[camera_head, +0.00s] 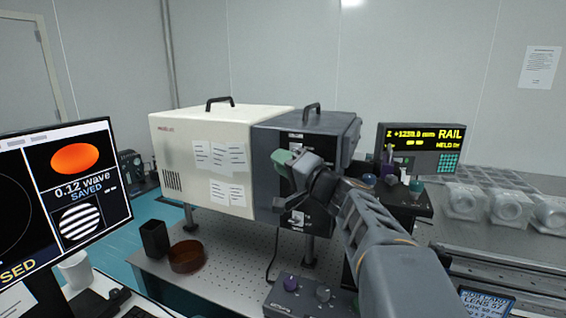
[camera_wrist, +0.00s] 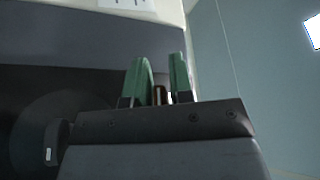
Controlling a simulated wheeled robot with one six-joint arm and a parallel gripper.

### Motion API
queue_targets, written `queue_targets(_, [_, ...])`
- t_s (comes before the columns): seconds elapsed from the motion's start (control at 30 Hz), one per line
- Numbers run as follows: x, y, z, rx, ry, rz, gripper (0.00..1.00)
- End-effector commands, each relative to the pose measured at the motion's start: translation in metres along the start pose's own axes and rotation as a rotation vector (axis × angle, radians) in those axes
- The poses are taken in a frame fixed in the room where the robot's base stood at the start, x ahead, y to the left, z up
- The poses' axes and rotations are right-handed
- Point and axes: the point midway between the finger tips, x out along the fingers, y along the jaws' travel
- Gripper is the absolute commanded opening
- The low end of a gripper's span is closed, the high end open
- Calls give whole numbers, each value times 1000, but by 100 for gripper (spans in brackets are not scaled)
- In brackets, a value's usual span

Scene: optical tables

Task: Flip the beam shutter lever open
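My gripper (camera_head: 284,160) is at the front of the dark grey half of a large box (camera_head: 340,135), with its green fingertips close to that face. In the wrist view my gripper (camera_wrist: 162,75) has its two green fingers apart. A small brown, dark-topped post (camera_wrist: 159,95) shows in the gap between them; I cannot tell whether it is the shutter lever or whether the fingers touch it. No lever is clearly visible in the head view, where my gripper and arm cover part of the dark face.
The cream half of the box (camera_head: 200,150) carries paper notes. A knobbed control box (camera_head: 305,298) sits below my arm. A rail display (camera_head: 421,148) and clear-wrapped parts (camera_head: 490,203) are at right.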

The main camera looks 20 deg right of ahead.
Motion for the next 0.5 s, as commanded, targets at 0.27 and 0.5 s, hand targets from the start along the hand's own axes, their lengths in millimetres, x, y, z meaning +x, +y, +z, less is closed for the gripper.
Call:
queue_targets(0.27, [0, 0, 0, 0, 0, 0, 0])
queue_targets(0.5, [0, -1, 0, 9, 0, 4, 0])
